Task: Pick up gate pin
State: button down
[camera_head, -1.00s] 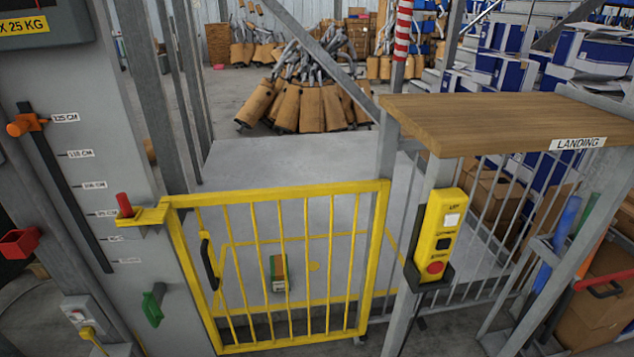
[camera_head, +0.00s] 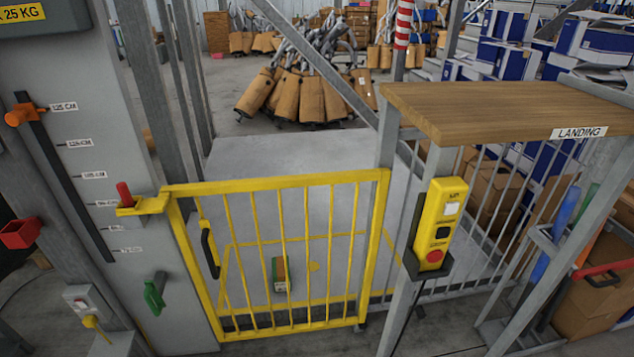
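A small red pin (camera_head: 124,194) stands upright in a yellow bracket (camera_head: 142,206) at the top left corner of the yellow gate (camera_head: 276,186). The pin's lower part is hidden in the bracket. The gate appears closed across the grey platform, with a black handle (camera_head: 210,252) on its left side. My gripper is not in view.
A grey post with an orange slider (camera_head: 22,115) and a green lever (camera_head: 154,296) stands at the left. A red box (camera_head: 20,233) sits left of it. A yellow button box (camera_head: 439,222) and a wooden landing shelf (camera_head: 480,105) are at the right.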

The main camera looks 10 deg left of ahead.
aim_at(122, 188)
jog(key=u, duration=1.3)
jog(key=i+j+z, duration=0.1)
jog(key=z, duration=0.25)
jog(key=j+z, duration=0.2)
jog(key=z, duration=0.15)
jog(key=i+j+z, duration=0.15)
jog(key=j, duration=0.3)
jog(key=i+j+z, duration=0.15)
jog(key=j, duration=0.35)
jog(key=j+z, duration=0.1)
jog(key=j, duration=0.4)
jog(key=i+j+z, duration=0.15)
jog(key=j, duration=1.15)
jog(key=i+j, duration=0.15)
jog(key=j, duration=0.7)
